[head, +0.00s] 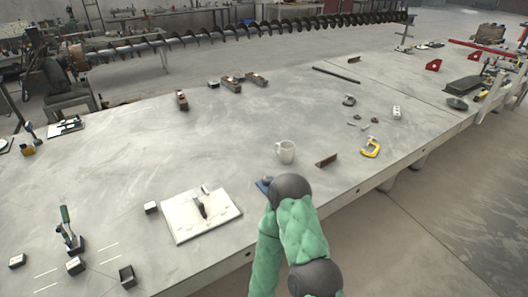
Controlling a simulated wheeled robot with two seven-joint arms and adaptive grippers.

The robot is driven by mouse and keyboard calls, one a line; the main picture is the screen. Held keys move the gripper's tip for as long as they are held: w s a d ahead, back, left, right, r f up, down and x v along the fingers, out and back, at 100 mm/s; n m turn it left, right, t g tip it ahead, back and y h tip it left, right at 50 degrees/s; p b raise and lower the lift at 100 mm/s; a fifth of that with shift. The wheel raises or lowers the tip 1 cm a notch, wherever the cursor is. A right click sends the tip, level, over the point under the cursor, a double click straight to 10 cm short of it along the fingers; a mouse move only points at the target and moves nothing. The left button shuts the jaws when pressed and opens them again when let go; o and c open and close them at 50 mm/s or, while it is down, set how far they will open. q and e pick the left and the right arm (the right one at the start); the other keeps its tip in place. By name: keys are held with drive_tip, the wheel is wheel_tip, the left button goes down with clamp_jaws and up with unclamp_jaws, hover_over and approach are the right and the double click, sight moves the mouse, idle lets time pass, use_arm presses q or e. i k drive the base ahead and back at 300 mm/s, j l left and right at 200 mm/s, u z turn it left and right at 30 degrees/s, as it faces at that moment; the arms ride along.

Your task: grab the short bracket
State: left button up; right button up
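A short brown angle-section bracket (326,160) lies on the grey table right of the white mug. A second small brown piece (354,59), which also looks like a short angle bracket, lies farther back near the table's far edge. I cannot tell from the picture alone which one the task means. One of my arms, in a green padded sleeve with dark joints, rises at the bottom centre, in front of the table. I cannot tell which arm it is. Neither gripper shows.
A white mug (285,152) stands left of the nearer bracket, and a yellow clamp (370,147) lies right of it. A blue item (263,186) is partly hidden behind my arm. A white board (182,225) lies front left. The table's middle is mostly clear.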

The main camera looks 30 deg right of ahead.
sight(331, 160)
drive_tip(key=l+u, duration=0.25)
drive_tip(key=l, duration=0.2)
drive_tip(key=l+u, duration=0.3)
drive_tip(key=l, duration=0.15)
drive_tip(key=k+l+u, duration=0.1)
drive_tip(key=l+u, duration=0.15)
drive_tip(key=l, duration=0.2)
drive_tip(key=k+l+u, duration=0.25)
drive_tip(key=l, duration=0.15)
drive_tip(key=l+u, duration=0.3)
drive_tip(key=l, duration=0.15)
drive_tip(key=k+l+u, duration=0.25)
drive_tip(key=i+l, duration=0.05)
drive_tip(key=l, duration=0.05)
